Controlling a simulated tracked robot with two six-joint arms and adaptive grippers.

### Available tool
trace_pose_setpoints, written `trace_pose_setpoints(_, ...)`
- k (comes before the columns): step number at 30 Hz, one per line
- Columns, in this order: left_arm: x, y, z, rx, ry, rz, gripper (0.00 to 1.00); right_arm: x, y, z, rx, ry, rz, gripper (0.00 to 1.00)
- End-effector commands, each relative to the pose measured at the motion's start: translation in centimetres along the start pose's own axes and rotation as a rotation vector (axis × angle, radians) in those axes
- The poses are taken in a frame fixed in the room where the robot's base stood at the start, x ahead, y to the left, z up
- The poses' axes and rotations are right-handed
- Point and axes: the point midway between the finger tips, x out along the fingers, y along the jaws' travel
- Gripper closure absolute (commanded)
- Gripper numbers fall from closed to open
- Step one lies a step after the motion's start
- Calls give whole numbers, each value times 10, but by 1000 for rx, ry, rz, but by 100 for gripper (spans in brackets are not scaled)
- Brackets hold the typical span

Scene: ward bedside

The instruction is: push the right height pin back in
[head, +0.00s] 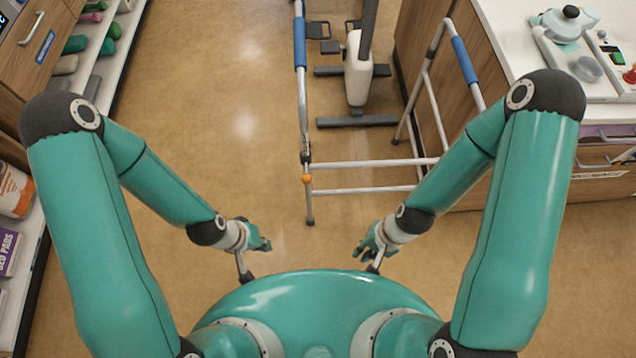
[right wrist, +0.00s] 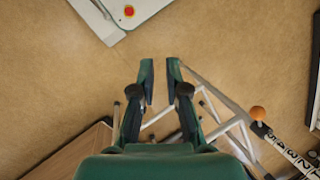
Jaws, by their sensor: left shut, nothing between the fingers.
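A walking frame (head: 365,190) of silver tubes with blue grips stands on the floor ahead. An orange round-headed pin (head: 307,178) shows on its picture-left near leg; I cannot tell how far it sticks out. In the right wrist view an orange pin head (right wrist: 258,113) shows beside a leg with a number scale (right wrist: 290,150). No pin shows clearly on the picture-right leg. My left gripper (head: 264,243) is shut and empty, short of the frame. My right gripper (head: 362,250) is also short of the frame; its fingertips (right wrist: 160,72) are a little apart with nothing between them.
A grey and white exercise machine (head: 359,75) stands behind the frame. A wooden cabinet with a white counter (head: 510,35) and devices is at the right. Shelves with supplies (head: 85,50) line the left. The floor (head: 215,110) between is clear.

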Motion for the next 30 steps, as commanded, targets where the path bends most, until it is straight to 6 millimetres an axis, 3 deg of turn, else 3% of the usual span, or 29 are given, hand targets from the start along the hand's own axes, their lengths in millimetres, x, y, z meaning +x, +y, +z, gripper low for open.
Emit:
trace_pose_setpoints(2,1,0,0,0,0,0,100,-4,4,9,217,-58,30,100)
trace_pose_setpoints(5,22,-8,0,0,0,0,100,-2,2,7,537,-113,38,100)
trace_pose_setpoints(9,66,-24,0,0,-1,0,100,1,-18,-12,958,-179,-37,100)
trace_pose_setpoints(12,93,-34,0,0,-1,0,100,-1,-35,-28,1166,-225,-120,100)
trace_pose_setpoints(21,173,-62,-1,0,0,0,100,-14,-74,-83,1484,-339,-427,100)
trace_pose_setpoints(30,242,-87,-1,0,0,0,100,-21,-76,-122,1490,-307,-665,100)
